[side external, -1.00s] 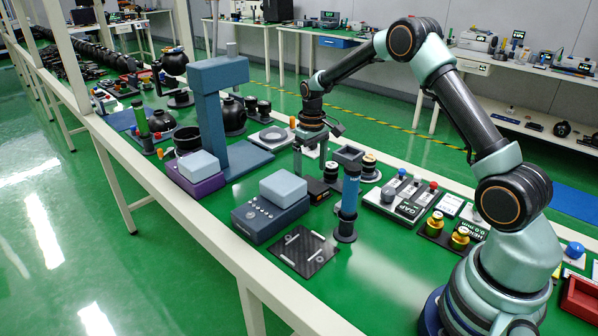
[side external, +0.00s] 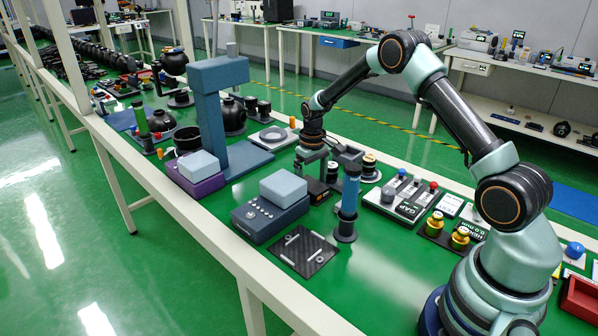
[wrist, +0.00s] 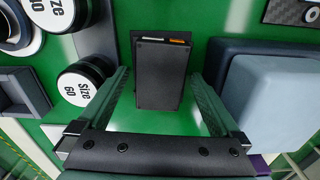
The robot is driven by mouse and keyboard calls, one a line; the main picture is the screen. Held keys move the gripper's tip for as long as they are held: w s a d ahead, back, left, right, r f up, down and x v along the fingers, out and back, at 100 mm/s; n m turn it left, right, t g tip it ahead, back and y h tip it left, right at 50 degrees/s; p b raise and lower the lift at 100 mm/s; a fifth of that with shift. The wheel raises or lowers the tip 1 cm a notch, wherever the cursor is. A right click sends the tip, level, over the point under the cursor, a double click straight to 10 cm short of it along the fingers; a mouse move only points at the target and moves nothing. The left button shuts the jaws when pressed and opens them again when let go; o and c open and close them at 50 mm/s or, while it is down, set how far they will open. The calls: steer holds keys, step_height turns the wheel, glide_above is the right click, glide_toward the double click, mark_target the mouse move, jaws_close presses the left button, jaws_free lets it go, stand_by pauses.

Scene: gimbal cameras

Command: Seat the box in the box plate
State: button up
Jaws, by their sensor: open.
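A black box (wrist: 160,75) with small screws lies between the two fingers of my gripper (wrist: 159,73) in the wrist view. Orange and grey parts show at its far end. A gap shows on each side between box and fingers. In the side view the box (side external: 317,190) is on the green bench, low under my gripper (side external: 311,178), which is open and partly hides it. The likely box plate, a dark carbon-patterned plate (side external: 304,251) with white strips, lies bare toward the bench's near edge. Its corner shows in the wrist view (wrist: 294,12).
A grey-topped blue block (side external: 284,189) stands between the box and the bench edge. A dark upright cylinder (side external: 348,200) stands right of the carbon plate. Round weights (wrist: 78,88) and a grey open tray (wrist: 18,95) lie close left of my gripper in the wrist view.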

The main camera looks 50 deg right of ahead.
mark_target(311, 185)
steer(key=shift+f, duration=0.1)
stand_by(0.3)
steer(key=c, duration=1.5)
step_height(311, 185, up, 20)
steer(key=s+a+f+n, duration=0.1)
steer(key=a+f+n, duration=0.1)
steer(key=a+n, duration=0.1)
steer(key=s+a+f+n, duration=0.1)
steer(key=a+f+n, duration=0.1)
steer(key=a+n, duration=0.1)
steer(key=s+a+f+n, duration=0.1)
steer(key=s+a+n, duration=0.1)
steer(key=a+n, duration=0.1)
steer(key=shift+a+f, duration=0.3)
steer(key=shift+f, duration=0.1)
steer(key=s+a+f+n, duration=0.2)
steer(key=s+n, duration=0.1)
steer(key=s+a+f+n, duration=0.2)
steer(key=s+a+n, duration=0.1)
steer(key=s+a+f+n, duration=0.2)
steer(key=n, duration=0.1)
steer(key=shift+s+a+n, duration=0.3)
steer(key=shift+s+n, duration=0.1)
